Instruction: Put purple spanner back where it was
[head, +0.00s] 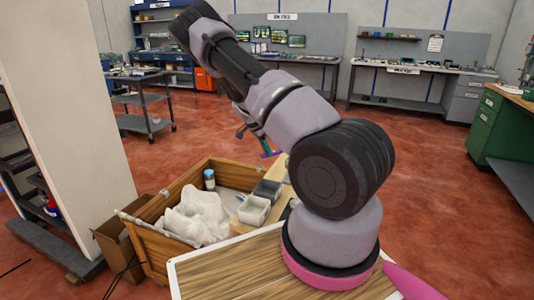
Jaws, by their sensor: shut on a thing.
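My gripper (262,146) hangs past the middle of my arm, mostly hidden behind the arm links. It is shut on the purple spanner (270,154). Only a small purple piece of the spanner shows, just below the jaws. The spanner is held in the air above the far end of the wooden box and the light wooden surface beside it. The rest of the spanner and its exact tilt are hidden.
A white pillar (60,110) stands left. A dark cart (145,98), benches (285,58) and a green cabinet (488,128) stand farther off. Red floor between is clear.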

